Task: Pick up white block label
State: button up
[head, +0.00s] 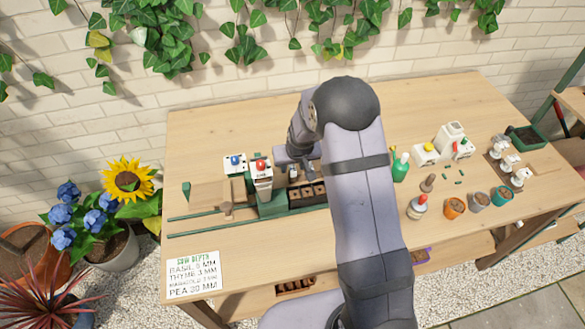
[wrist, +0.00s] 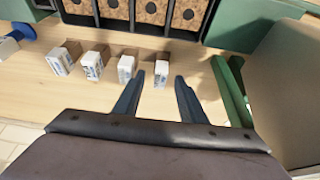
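Several small brown blocks with white label faces stand in a row on the wooden bench in the wrist view. One white block label (wrist: 162,74) lies between and just beyond my fingertips. Others stand to its left: one (wrist: 126,68) close to the left finger, one (wrist: 93,66) farther left, and one (wrist: 60,62) at the left end. My gripper (wrist: 159,77) is open, with its two fingers apart and nothing held. I cannot tell how high the fingertips are above the bench. In the head view my arm hides most of the gripper area.
A black tray with soil-filled cells (wrist: 151,12) lies beyond the blocks. Green parts (wrist: 232,88) and a large grey-beige surface stand close on the right in the wrist view. The head view shows a red-knobbed device (head: 261,175), a white sign (head: 194,275) and several pots (head: 454,208).

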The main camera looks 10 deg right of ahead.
jog(key=shift+w+f, duration=0.1)
jog(key=shift+c, duration=0.7)
grip_shut()
